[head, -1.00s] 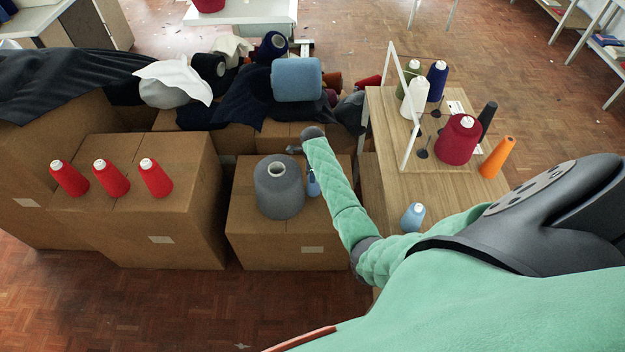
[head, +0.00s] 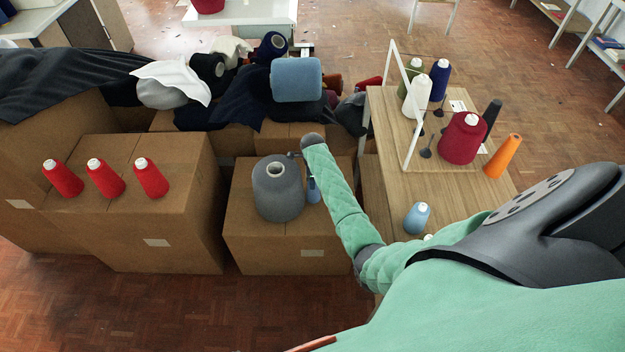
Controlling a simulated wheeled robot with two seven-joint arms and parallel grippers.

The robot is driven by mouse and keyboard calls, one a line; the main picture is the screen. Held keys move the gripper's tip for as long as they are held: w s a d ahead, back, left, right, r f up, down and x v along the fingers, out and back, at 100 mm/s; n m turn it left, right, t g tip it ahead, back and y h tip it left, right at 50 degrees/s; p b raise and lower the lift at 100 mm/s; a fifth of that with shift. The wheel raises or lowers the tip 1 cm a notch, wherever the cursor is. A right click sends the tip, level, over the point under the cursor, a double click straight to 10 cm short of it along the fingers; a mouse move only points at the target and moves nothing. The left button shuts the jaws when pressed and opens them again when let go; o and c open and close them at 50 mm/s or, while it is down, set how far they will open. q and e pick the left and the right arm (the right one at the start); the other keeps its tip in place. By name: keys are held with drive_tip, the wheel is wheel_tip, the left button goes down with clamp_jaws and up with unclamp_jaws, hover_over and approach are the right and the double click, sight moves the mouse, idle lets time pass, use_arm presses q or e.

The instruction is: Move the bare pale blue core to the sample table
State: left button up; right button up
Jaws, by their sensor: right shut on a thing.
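The pale blue core (head: 313,190) is a small, slim shape beside the large grey yarn cone (head: 278,191) at the middle cardboard box. My green forearm hides part of it. My right gripper (head: 308,172) is below the dark wrist, mostly hidden by the forearm, and is shut on the core. I cannot tell whether the core's foot touches the box top. The wooden table (head: 455,190), the likely sample table, is to the right of the forearm. My left gripper is out of view.
The wooden table holds a white frame (head: 392,75), a crimson cone (head: 462,139), an orange cone (head: 503,156), a dark cone (head: 491,117) and a pale blue cone (head: 417,219). Three red cones stand on the left box (head: 150,215). Cloth and yarn lie behind. Bare wood shows at the table's middle.

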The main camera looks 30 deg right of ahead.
drive_tip(key=shift+f, duration=0.15)
drive_tip(key=o, duration=1.2)
